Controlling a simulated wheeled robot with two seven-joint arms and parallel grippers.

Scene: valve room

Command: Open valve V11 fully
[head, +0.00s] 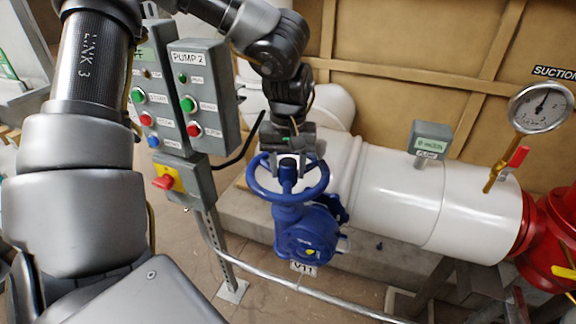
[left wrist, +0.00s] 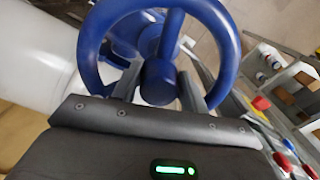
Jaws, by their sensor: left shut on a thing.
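Valve V11 (head: 308,238) is a blue valve on the white pipe, with a white V11 tag (head: 303,269) below it. Its blue handwheel (head: 262,191) faces up in the head view and fills the top of the left wrist view (left wrist: 228,45). My left gripper (head: 288,163) comes down onto the wheel from above. In the left wrist view its fingers (left wrist: 160,88) lie on either side of the round blue hub (left wrist: 160,76), shut on the middle of the wheel. The gripper body hides the near part of the rim there. My right gripper is not in view.
Pump control boxes (head: 203,98) with coloured buttons stand left of the valve, with a red-and-yellow switch (head: 168,179) below. A pressure gauge (head: 541,107) and red pipework (head: 553,240) are at the right. A metal rail (head: 330,298) runs in front of the valve.

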